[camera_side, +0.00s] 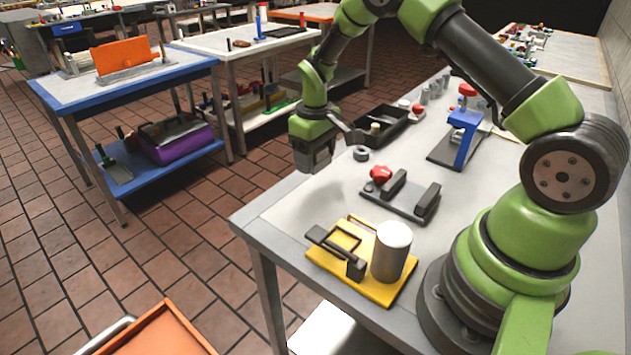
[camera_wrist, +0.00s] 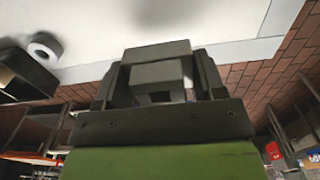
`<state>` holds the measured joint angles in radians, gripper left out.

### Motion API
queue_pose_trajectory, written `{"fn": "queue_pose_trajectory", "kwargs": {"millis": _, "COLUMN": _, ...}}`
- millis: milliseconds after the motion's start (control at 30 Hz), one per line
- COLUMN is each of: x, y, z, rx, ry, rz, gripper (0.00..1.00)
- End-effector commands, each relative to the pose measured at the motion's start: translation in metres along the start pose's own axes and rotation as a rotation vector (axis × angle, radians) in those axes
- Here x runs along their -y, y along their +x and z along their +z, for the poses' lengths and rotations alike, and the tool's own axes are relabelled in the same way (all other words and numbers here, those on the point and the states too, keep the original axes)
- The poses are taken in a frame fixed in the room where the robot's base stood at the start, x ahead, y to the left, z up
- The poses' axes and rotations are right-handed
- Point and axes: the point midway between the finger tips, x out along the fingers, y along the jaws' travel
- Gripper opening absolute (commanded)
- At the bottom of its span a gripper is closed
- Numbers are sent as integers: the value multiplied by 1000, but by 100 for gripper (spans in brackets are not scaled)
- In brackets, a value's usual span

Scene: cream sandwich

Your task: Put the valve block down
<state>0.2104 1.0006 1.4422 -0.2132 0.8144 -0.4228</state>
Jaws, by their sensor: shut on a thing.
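My gripper (camera_side: 314,160) hangs above the far left edge of the grey-white table (camera_side: 300,200) in the side view. In the wrist view my gripper (camera_wrist: 160,78) is shut on a grey block, the valve block (camera_wrist: 158,70), which sits between its two dark fingers. The block's lower part and full shape are hidden by the fingers. In the side view the block is hard to tell from the dark gripper. The table top and its edge show beyond the block in the wrist view.
A grey ring (camera_side: 361,153) and a black tray (camera_side: 394,135) stand right of my gripper. A dark fixture with a red knob (camera_side: 380,174), a yellow plate fixture (camera_side: 379,291) with a grey cylinder (camera_side: 391,252), and a blue stand (camera_side: 466,135) are nearer my base. The table's left strip looks clear.

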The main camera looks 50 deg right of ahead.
Motion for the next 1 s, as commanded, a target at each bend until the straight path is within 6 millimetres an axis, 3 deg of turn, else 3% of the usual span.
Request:
{"fn": "queue_pose_trajectory", "kwargs": {"millis": 400, "x": -1, "y": 56, "z": 0, "rx": -1, "ry": 1, "rz": -1, "gripper": 34}}
{"fn": "queue_pose_trajectory", "kwargs": {"millis": 833, "x": -1, "y": 63, "z": 0, "rx": -3, "ry": 1, "rz": 0, "gripper": 34}}
{"fn": "queue_pose_trajectory", "kwargs": {"millis": 867, "x": -1, "y": 64, "z": 0, "rx": -2, "ry": 1, "rz": 0, "gripper": 66}}
{"fn": "queue_pose_trajectory", "kwargs": {"millis": 967, "x": -1, "y": 63, "z": 0, "rx": -3, "ry": 1, "rz": 0, "gripper": 89}}
{"fn": "queue_pose_trajectory", "kwargs": {"millis": 1000, "x": -1, "y": 63, "z": 0, "rx": -3, "ry": 1, "rz": 0, "gripper": 89}}
